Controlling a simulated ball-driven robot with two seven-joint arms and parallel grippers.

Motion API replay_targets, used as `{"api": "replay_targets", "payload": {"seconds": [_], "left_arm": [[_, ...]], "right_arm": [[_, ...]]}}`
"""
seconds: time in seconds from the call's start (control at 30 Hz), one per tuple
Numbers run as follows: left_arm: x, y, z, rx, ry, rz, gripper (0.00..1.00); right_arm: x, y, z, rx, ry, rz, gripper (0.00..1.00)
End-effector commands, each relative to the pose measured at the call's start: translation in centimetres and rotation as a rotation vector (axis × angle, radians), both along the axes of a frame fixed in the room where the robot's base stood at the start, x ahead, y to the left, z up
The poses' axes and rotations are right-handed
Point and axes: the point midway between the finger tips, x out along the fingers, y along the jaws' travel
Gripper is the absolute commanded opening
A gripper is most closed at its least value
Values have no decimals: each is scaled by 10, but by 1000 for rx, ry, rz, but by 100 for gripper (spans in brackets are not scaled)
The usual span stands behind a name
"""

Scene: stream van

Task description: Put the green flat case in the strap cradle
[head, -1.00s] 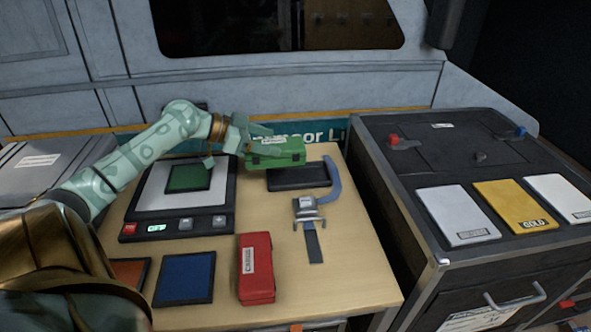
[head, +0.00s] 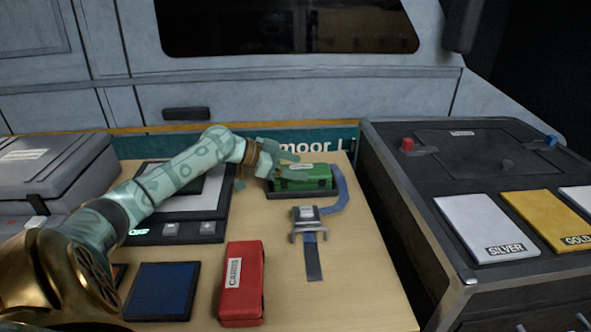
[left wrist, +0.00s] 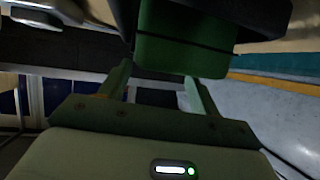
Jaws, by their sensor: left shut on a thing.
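The green flat case (head: 308,177) has a white label on its front and is at the back right of the wooden table. It sits low on or just over the strap cradle, a black tray (head: 290,195) with a blue strap (head: 338,190) curving along its right side. I cannot tell whether the case rests fully on the tray. My left gripper (head: 282,170) is shut on the case's left end. In the left wrist view the green case (left wrist: 185,45) is between the finger ends. My right gripper is not in view.
A silver buckle (head: 308,214) with a dark strap end lies in front of the cradle. A red case (head: 243,283) and a blue panel (head: 162,291) lie nearer. A scale (head: 180,231) stands left, under my arm. A dark cabinet (head: 445,190) borders the right.

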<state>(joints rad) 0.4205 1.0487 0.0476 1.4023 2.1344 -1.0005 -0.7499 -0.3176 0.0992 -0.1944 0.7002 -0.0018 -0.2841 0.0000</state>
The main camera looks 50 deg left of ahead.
Motion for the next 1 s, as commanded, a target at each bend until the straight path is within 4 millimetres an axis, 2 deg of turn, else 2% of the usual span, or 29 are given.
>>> {"api": "replay_targets", "payload": {"seconds": [0.07,0.1,0.17,0.43,0.57,0.7,1.0], "left_arm": [[-1,-1,0,-3,3,0,0],[-1,-1,-1,-2,4,0,71],[-1,0,0,-2,4,0,86],[-1,0,0,-2,4,0,86],[-10,5,8,-1,2,0,86],[-34,17,24,-3,0,1,86],[-83,45,51,-2,0,0,86]], "right_arm": [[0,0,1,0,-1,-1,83],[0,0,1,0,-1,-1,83],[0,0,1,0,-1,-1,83],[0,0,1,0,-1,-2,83],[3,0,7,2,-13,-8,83],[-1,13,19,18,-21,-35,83],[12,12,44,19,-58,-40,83]]}}
